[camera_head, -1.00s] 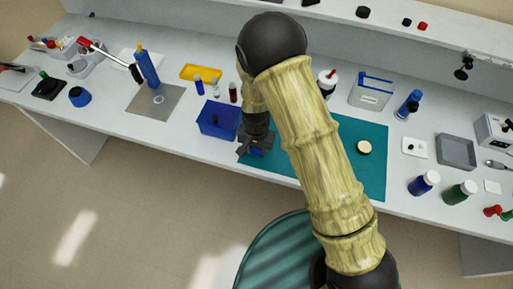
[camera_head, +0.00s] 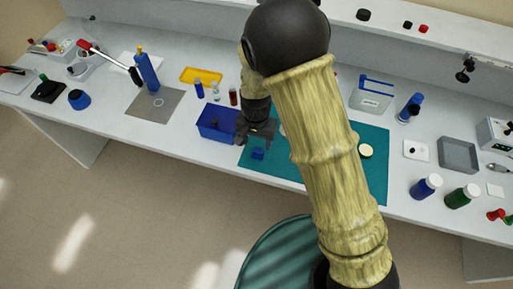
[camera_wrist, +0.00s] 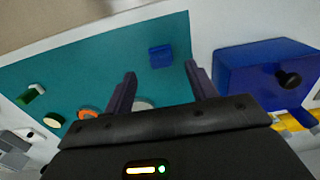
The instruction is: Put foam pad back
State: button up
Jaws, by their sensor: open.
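A small blue block (camera_head: 258,154), which may be the foam pad, lies on the teal mat (camera_head: 286,171) near its left edge. In the wrist view the block (camera_wrist: 160,56) rests on the mat beyond my fingertips, between their lines and apart from both. My gripper (camera_head: 257,138) is open and empty, just above the block in the head picture. The wrist view shows both gripper fingers (camera_wrist: 160,72) spread with nothing between them. A blue box (camera_head: 214,125) with a black knob-like piece stands left of the mat. It also shows in the wrist view (camera_wrist: 240,80).
A yellow tray (camera_head: 201,74) and small vials stand behind the blue box. A cream disc (camera_head: 366,151) lies on the mat's right part. A grey tray (camera_head: 458,154) and capped bottles (camera_head: 426,186) stand to the right. My arm hides the mat's middle.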

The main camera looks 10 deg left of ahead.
aim_at(257, 151)
notch_tip(257, 151, up, 5)
dwell(0.9)
jog(key=s+d+r+t, duration=0.1)
jog(key=s+d+r, duration=0.2)
jog(key=d, duration=1)
jog(key=s+d+r+n+t, duration=0.1)
jog(key=s+d+r, duration=0.2)
jog(key=d, duration=0.9)
notch_tip(257, 151, up, 3)
jog(key=shift+s+d+f+t, duration=0.1)
jog(key=shift+s+d+t, duration=0.15)
jog(key=shift+d+t, duration=0.1)
